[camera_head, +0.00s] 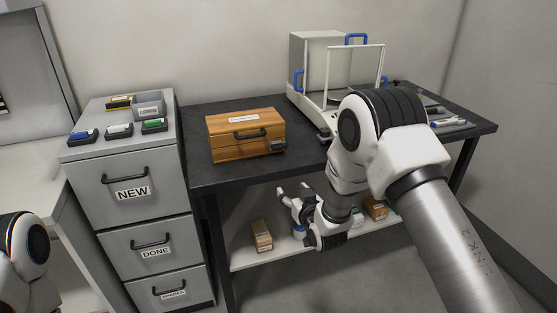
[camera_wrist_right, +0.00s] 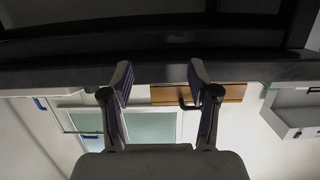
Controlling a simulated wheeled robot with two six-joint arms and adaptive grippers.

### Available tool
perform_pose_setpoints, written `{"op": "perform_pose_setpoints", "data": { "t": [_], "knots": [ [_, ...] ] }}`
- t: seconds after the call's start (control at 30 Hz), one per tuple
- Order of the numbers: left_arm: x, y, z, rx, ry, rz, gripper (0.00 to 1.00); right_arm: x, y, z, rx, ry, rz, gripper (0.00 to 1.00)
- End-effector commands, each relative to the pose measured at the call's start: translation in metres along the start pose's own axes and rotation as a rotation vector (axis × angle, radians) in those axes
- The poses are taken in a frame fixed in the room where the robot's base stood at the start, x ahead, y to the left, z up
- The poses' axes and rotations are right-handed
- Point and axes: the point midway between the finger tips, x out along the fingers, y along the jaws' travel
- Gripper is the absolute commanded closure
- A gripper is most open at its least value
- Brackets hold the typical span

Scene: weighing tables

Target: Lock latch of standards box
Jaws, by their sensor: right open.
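The standards box (camera_head: 240,140) is a closed wooden box with a white label on its lid and a dark handle on its front. It sits on the dark table, and a small dark latch (camera_head: 278,146) is at its front right corner. Whether the latch is locked is too small to tell. My right gripper (camera_head: 292,191) is open and empty, below the tabletop in front of the table, apart from the box. In the right wrist view the gripper (camera_wrist_right: 160,76) shows its two spread fingers, with part of the box (camera_wrist_right: 230,93) behind, upside down. My left gripper is out of view.
A glass-walled balance (camera_head: 307,62) stands right of the box on the dark table (camera_head: 210,180). A grey cabinet (camera_head: 120,160) with small coloured cases on top stands to the left. A lower shelf (camera_head: 270,257) holds small boxes.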

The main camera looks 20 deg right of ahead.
Motion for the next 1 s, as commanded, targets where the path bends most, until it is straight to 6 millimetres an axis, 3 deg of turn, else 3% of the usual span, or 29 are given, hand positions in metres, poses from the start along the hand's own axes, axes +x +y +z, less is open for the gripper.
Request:
{"op": "perform_pose_setpoints", "data": {
  "t": [0.03,0.1,0.2,0.6,0.9,0.93,1.0],
  "knots": [
    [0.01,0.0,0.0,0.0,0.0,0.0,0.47,0.013,-0.001,-0.028,-0.004,0.095,-0.004,0.4],
    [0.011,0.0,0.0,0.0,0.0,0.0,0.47,0.021,-0.003,-0.06,-0.007,0.182,-0.008,0.4],
    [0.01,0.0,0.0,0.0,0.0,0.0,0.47,0.027,-0.004,-0.078,-0.008,0.224,-0.01,0.4],
    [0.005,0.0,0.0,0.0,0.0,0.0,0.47,0.091,-0.004,-0.09,-0.008,0.218,-0.01,0.4],
    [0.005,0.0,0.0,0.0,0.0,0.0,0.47,0.098,-0.004,-0.091,-0.008,0.215,-0.01,0.4],
    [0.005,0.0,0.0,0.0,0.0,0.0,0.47,0.098,-0.004,-0.091,-0.008,0.215,-0.01,0.47],
    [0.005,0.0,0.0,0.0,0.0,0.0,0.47,0.098,-0.004,-0.091,-0.008,0.215,-0.01,0.71]
  ]
}}
